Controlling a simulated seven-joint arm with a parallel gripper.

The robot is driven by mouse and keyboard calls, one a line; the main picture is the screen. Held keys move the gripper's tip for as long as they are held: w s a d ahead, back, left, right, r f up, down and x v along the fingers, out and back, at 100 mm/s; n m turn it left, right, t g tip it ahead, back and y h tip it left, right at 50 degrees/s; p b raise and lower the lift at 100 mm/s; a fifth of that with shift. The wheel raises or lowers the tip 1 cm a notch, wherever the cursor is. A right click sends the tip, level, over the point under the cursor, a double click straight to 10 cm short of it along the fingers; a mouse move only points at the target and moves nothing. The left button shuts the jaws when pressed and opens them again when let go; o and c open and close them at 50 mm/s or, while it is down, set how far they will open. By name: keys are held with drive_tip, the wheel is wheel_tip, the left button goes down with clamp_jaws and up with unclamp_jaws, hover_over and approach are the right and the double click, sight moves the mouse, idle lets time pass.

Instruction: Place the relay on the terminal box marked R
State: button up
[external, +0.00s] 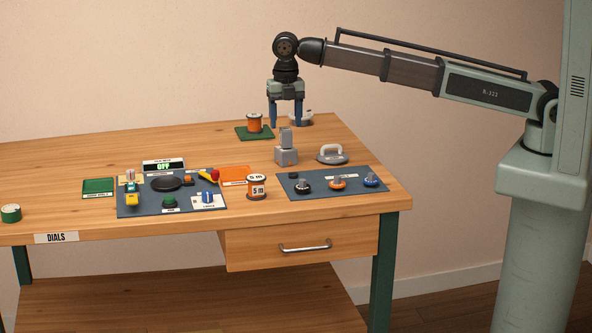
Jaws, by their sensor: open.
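My gripper (286,124) points down over the back right of the table, its two fingers apart with nothing seen between them. A grey block with a lighter upright piece (286,152) stands just below and in front of the fingers in the picture. I cannot tell whether the fingers are level with it. No part is clearly recognisable as the relay, and no mark R is readable on any box. A grey piece with a white handle (332,154) lies right of the block. A similar pale piece (305,118) is partly hidden behind the right finger.
An orange spool (254,123) stands on a green mat (241,134). The table's back left is clear.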

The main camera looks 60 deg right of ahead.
sight(286, 129)
wheel_tip(286, 129, up, 7)
idle(0.3)
drive_tip(key=shift+f, duration=0.1)
